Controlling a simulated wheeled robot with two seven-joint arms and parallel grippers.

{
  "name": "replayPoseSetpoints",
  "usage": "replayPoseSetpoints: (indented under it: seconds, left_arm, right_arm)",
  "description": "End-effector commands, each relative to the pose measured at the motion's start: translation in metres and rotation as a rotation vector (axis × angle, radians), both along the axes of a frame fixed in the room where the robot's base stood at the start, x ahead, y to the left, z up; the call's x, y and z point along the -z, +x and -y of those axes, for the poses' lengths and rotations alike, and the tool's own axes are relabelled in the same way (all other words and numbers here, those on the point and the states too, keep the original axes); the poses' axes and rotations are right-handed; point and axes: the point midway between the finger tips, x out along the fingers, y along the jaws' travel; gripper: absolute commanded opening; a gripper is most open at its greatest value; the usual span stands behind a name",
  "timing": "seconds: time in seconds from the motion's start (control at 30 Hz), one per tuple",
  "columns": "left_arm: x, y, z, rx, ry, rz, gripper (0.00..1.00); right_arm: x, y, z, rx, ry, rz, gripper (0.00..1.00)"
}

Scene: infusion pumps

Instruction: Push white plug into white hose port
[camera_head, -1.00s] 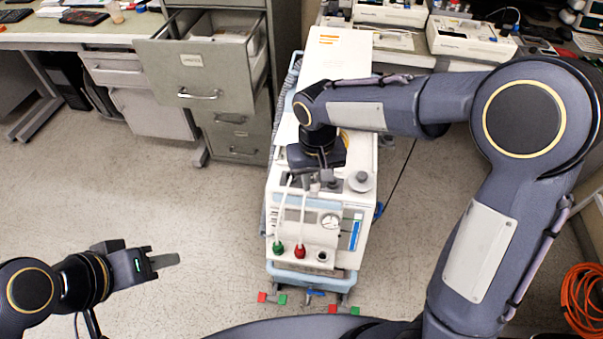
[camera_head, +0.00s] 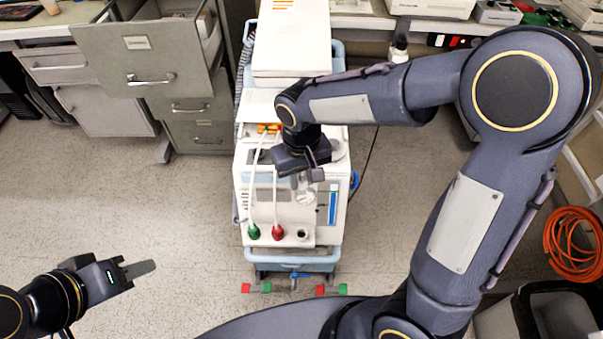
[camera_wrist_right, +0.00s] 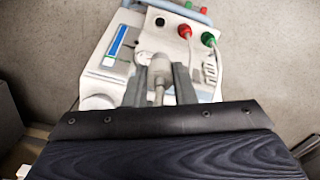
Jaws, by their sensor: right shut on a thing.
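The white machine (camera_head: 283,222) stands in the middle. On its front are a green plug (camera_head: 253,232) and a red plug (camera_head: 278,233), each with a white hose. The white hose port (camera_head: 302,235), with a dark opening, is right of the red plug. It also shows in the right wrist view (camera_wrist_right: 160,21). My right gripper (camera_head: 304,183) is above the machine's front part, shut on the white plug (camera_wrist_right: 158,72). The plug is apart from the port.
A grey cabinet with an open drawer (camera_head: 150,55) stands behind on the left. Benches with devices line the back. An orange hose coil (camera_head: 575,245) lies at the right. The floor left of the machine is clear.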

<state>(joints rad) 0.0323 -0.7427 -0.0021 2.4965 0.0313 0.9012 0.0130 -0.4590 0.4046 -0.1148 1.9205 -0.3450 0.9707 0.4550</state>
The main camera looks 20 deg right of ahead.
Motion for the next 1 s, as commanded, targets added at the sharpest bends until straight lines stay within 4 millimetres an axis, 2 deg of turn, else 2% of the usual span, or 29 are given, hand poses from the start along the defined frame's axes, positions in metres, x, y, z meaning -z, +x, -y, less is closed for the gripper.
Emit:
replayPoseSetpoints:
  seconds: [0.03, 1.0]
  left_arm:
    - [0.010, 0.000, 0.000, 0.000, 0.000, 0.000, 0.36]
    - [0.099, 0.000, 0.000, 0.000, 0.000, 0.000, 0.36]
  right_arm:
    - [0.012, 0.000, 0.000, 0.000, 0.000, -0.001, 0.00]
    - [0.128, 0.000, 0.000, 0.002, 0.000, -0.001, 0.00]
